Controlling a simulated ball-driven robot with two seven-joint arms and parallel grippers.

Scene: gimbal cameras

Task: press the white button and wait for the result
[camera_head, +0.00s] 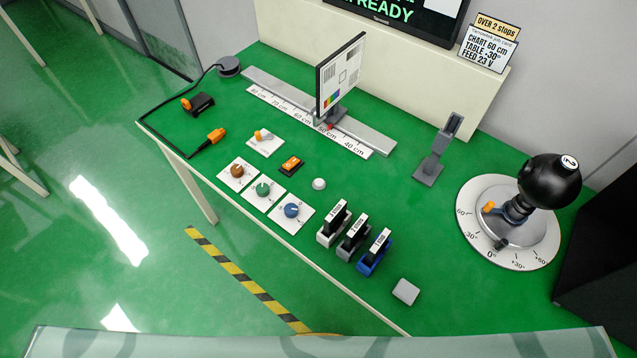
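A small round white button (319,184) sits on the green table (400,215), right of an orange rocker switch (291,165). Nothing covers it. A dark screen (400,12) at the top, cut by the frame edge, shows green letters that read "READY". A test chart (341,75) stands upright on a scaled rail (370,135), close to the 50 cm mark. A black camera marked 2 (550,182) stands on a round angle dial (470,190) at the right. Neither of my grippers is in view.
Three coloured knobs (263,189) and a toggle plate (265,143) lie left of the button. Several labelled blocks (354,235) and a pale block (406,291) lie near the front edge. An orange plug (216,135) lies apart from a black socket (202,104).

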